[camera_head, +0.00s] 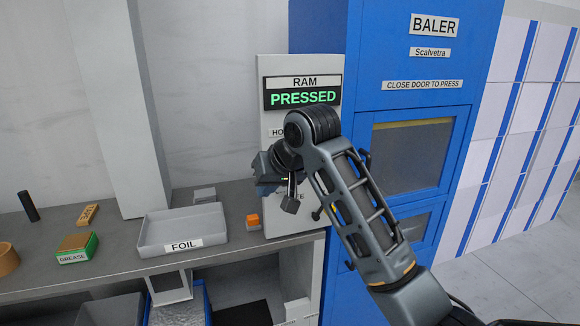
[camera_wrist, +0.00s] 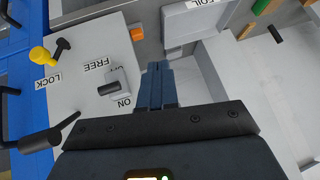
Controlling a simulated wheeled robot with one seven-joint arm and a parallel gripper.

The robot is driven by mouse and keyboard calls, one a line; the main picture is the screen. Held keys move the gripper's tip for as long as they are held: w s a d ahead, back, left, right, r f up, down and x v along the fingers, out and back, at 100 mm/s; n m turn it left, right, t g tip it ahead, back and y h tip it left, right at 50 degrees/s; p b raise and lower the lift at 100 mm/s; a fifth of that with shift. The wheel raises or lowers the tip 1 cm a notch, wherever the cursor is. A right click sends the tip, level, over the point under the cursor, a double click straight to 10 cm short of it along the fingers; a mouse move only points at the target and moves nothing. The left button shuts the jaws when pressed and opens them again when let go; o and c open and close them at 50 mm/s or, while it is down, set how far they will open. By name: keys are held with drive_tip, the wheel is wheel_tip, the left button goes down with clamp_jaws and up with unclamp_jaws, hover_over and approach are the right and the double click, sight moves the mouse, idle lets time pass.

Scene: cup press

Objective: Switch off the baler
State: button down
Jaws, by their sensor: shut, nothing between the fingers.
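The blue baler (camera_head: 425,100) stands at right in the head view. Its pale control panel (camera_head: 300,64) has a display (camera_head: 303,98) reading "RAM PRESSED". In the wrist view the panel (camera_wrist: 75,100) carries a switch (camera_wrist: 108,88) with a dark lever, between an ON label and a partly hidden OFF label. I cannot tell surely which way the lever is set. My gripper (camera_wrist: 158,70) is shut and empty, with its fingers beside the switch, apart from it in the picture. In the head view my gripper (camera_head: 291,204) is in front of the lower panel, hiding part of it.
A yellow knob (camera_wrist: 40,55) and a black knob (camera_wrist: 63,44) sit near LOCK and FREE labels. A black handle (camera_wrist: 45,140) sticks out below. On the bench are a FOIL tray (camera_head: 182,228), an orange block (camera_head: 253,221) and a GREASE box (camera_head: 77,247). A pale column (camera_head: 120,110) rises behind.

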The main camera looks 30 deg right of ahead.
drive_tip(key=d+r+g+h, duration=0.1)
drive_tip(key=d+r, duration=0.3)
drive_tip(key=r, duration=0.2)
drive_tip(key=d+r+g+h+p, duration=0.1)
drive_tip(key=d+r, duration=0.2)
drive_tip(key=r, duration=0.3)
drive_tip(key=shift+d+r+m, duration=0.3)
drive_tip(key=shift+d+r, duration=0.1)
drive_tip(key=shift+w+f, duration=0.1)
drive_tip(key=shift+w, duration=0.05)
drive_tip(key=x, duration=0.9)
drive_tip(key=shift+d+f+p, duration=0.1)
drive_tip(key=shift+d+p, duration=0.1)
drive_tip(key=shift+p, duration=0.1)
wheel_tip(320, 180, down, 2)
drive_tip(key=shift+f+p, duration=0.25)
drive_tip(key=shift+p, duration=0.05)
drive_tip(key=shift+s+a+f, duration=0.1)
drive_tip(key=shift+s+f, duration=0.05)
drive_tip(key=shift+f, duration=0.3)
drive_tip(key=shift+s+a+f, duration=0.1)
drive_tip(key=shift+s+f, duration=0.05)
drive_tip(key=shift+f, duration=0.35)
drive_tip(key=shift+f+h, duration=0.1)
drive_tip(key=shift+h, duration=0.2)
drive_tip(key=shift+s+f+t+b, duration=0.15)
drive_tip(key=shift+s+t+b, duration=0.05)
drive_tip(key=shift+t+b, duration=0.2)
